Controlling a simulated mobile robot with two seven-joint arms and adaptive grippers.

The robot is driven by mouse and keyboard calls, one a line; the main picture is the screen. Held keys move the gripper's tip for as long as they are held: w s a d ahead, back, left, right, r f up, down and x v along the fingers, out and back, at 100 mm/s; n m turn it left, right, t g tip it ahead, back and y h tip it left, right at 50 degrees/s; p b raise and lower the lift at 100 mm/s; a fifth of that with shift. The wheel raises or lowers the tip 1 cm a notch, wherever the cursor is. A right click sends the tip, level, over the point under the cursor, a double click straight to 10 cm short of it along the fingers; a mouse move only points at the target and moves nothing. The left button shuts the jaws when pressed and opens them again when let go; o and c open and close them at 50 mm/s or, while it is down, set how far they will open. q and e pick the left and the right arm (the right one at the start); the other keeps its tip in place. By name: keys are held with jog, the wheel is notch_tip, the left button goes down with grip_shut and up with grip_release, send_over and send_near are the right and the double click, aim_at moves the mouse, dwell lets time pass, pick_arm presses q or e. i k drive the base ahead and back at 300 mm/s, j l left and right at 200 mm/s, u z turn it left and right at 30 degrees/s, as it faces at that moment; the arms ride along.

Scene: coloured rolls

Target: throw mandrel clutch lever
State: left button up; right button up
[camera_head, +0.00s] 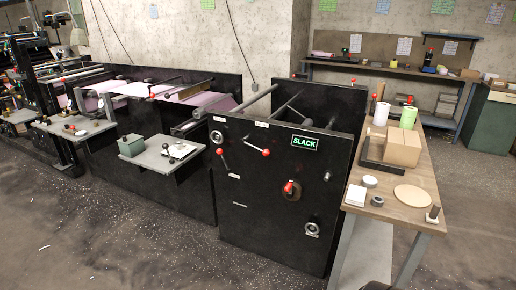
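A black machine cabinet (235,225) stands in the middle of the view, with several controls on its front panel. One lever with a red knob (216,136) is at the panel's upper left, its rod slanting down. A second lever with a red knob (265,152) is at upper centre, its knob low and to the right of its pivot. A third red knob (289,187) sits on a brown round plate at right. The small labels are too small to read, so I cannot tell which is the mandrel clutch lever.
A lit green SLACK sign (304,143) is on the panel. A wooden table (415,178) with a cardboard box (402,148), rolls and discs stands close at right. A side shelf (150,158) with a grey-green bin (131,145) juts out at left. The floor in front is mostly clear.

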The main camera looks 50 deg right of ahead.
aim_at(219, 150)
jog(key=z, duration=1.3)
jog(key=i+j+z, duration=0.1)
jog(key=i+j, duration=0.8)
jog(key=j, duration=0.1)
